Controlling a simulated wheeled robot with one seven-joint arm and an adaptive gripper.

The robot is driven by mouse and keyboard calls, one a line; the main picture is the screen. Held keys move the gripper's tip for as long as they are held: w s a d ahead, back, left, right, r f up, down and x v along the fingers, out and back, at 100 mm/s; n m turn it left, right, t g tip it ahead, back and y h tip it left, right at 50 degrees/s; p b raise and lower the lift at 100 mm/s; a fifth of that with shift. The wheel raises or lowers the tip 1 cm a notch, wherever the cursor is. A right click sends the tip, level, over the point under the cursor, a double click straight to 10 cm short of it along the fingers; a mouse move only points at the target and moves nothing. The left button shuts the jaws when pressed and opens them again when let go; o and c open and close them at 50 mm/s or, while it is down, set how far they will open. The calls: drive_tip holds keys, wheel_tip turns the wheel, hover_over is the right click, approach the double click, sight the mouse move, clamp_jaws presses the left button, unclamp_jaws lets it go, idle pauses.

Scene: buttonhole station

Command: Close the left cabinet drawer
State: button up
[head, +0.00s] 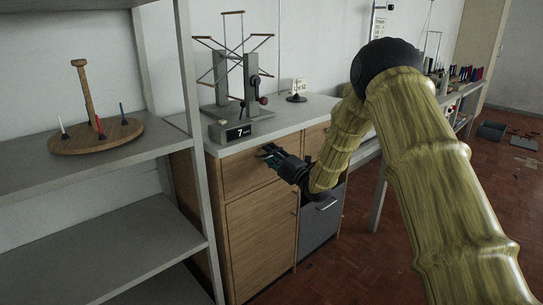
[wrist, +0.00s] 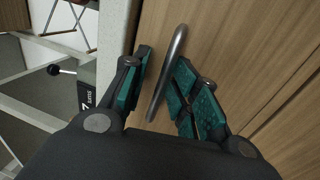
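The left cabinet drawer (head: 240,179) is the upper left wooden front of the cabinet under the grey worktop. It also fills much of the wrist view as wood grain (wrist: 225,35). From these frames I cannot tell how far it stands out. Its metal bar handle (wrist: 168,72) lies between the two fingers of my gripper (wrist: 164,58) in the wrist view. The teal-padded fingers are open, one on each side of the bar, with gaps visible. In the head view my gripper (head: 269,152) is in front of the drawer's upper part and hides the handle.
A wooden door (head: 262,235) is below the drawer, and a dark grey front (head: 320,222) is to its right. The worktop holds a winder (head: 235,75) and a box marked 7 (head: 238,133). A grey shelf rack (head: 190,120) stands close on the left.

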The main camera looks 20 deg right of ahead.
drive_tip(key=shift+d+f, duration=0.1)
drive_tip(key=v, duration=1.2)
drive_tip(key=shift+f, duration=0.1)
